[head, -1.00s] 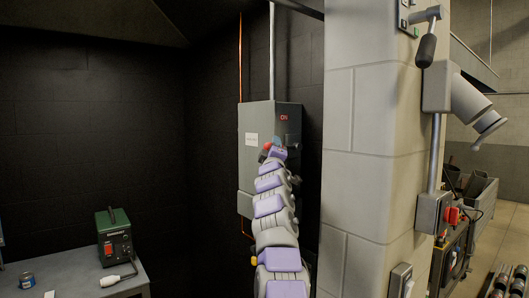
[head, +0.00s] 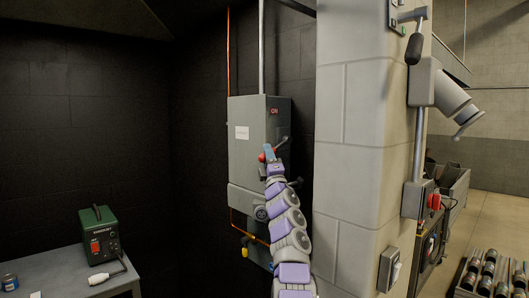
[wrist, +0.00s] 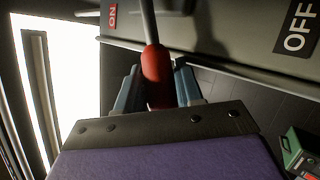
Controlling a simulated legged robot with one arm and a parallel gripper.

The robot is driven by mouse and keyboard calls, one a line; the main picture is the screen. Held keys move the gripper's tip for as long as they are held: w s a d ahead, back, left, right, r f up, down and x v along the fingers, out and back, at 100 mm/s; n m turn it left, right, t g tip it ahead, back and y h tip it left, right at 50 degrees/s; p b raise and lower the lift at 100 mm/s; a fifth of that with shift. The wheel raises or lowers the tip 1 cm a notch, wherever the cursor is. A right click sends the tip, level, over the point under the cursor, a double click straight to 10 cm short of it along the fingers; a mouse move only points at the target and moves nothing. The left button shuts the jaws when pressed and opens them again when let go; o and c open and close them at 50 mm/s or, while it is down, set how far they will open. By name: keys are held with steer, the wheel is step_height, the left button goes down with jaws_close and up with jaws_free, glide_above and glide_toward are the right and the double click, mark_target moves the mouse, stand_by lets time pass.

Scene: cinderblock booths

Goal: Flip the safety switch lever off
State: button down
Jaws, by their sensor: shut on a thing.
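The grey safety switch box (head: 245,140) hangs on the dark wall, with a small red ON mark at its upper right. Its lever has a red grip (head: 262,157), which also shows in the wrist view (wrist: 156,72) on a thin metal rod. My gripper (head: 269,153) is at the box's front right side. In the wrist view my gripper (wrist: 158,85) has its two blue-grey fingers on either side of the red grip, shut on it. The red ON label (wrist: 112,16) is left of the rod and the black OFF label (wrist: 297,28) is far right. The grip's lower end is hidden.
A pale block pillar (head: 355,140) stands close to the right of my arm. A table (head: 60,275) at the lower left holds a green power unit (head: 99,236) and a can (head: 9,282). Conduits run up from the box.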

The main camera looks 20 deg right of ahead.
steer(key=shift+d+f+n+y, duration=0.1)
steer(key=shift+f+n+y, duration=0.2)
steer(key=shift+n+y, duration=0.2)
steer(key=c, duration=0.8)
jaws_free()
steer(key=shift+w, duration=0.1)
steer(key=shift+f, duration=0.1)
steer(key=f+b, duration=0.1)
steer(key=b, duration=0.1)
steer(key=shift+s+b, duration=0.3)
steer(key=shift+b, duration=0.1)
steer(key=b+v, duration=0.3)
steer(key=v, duration=0.3)
steer(key=shift+s, duration=0.2)
